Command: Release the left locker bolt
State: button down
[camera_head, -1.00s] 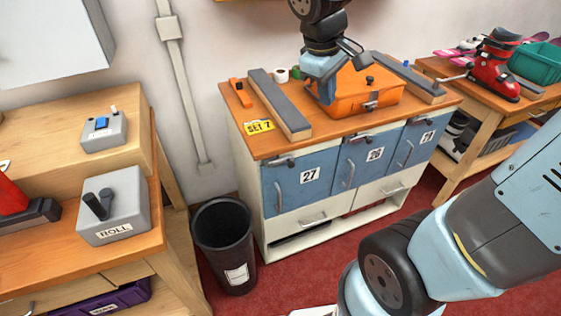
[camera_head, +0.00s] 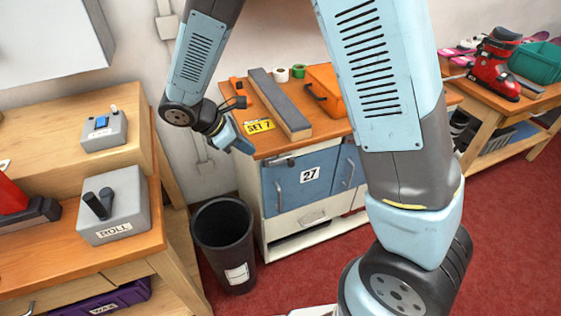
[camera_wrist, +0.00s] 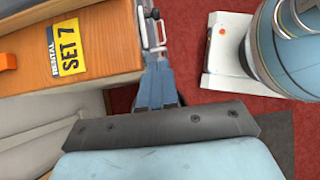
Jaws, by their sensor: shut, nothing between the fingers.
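The left locker (camera_head: 312,177) is a blue door numbered 27 in the front of the cabinet, and it looks shut. Its bolt (camera_head: 280,162) is a small dark metal part at the door's top left; its position is too small to read. My gripper (camera_head: 241,146) is shut and empty, pointing down to the right by the bench's front left corner, left of the bolt and apart from it in the picture. In the wrist view my fingers (camera_wrist: 157,70) point up the picture beside the bench edge. A pale metal fitting lies just beyond them; I cannot tell whether it is the bolt.
The yellow SET 7 card (camera_head: 259,126), an orange block (camera_head: 238,88) and a long grey-topped bar (camera_head: 280,104) lie on the bench top (camera_head: 271,145). A black bin (camera_head: 223,240) stands on the floor left of the cabinet.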

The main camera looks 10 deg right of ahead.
jog(key=shift+a+f, duration=0.15)
jog(key=shift+f, duration=0.05)
send_near(280, 161)
jog(key=f, duration=0.1)
jog(key=s+d+f, duration=0.1)
jog(key=f, duration=0.1)
jog(key=s+f, duration=0.1)
jog(key=shift+d+f, duration=0.15)
jog(key=shift+d, duration=0.15)
jog(key=shift+w+d+f, duration=0.15)
jog(key=shift+d+f, duration=0.05)
jog(key=shift+d, duration=0.35)
jog(key=shift+w+d+f, duration=0.15)
jog(key=shift+d+f, duration=0.05)
jog(key=shift+d, duration=0.3)
jog(key=shift+w+d+f, duration=0.15)
jog(key=shift+d, duration=0.3)
jog(key=shift+w+d+f, duration=0.1)
jog(key=shift+w+d, duration=0.05)
jog(key=shift+d, duration=0.3)
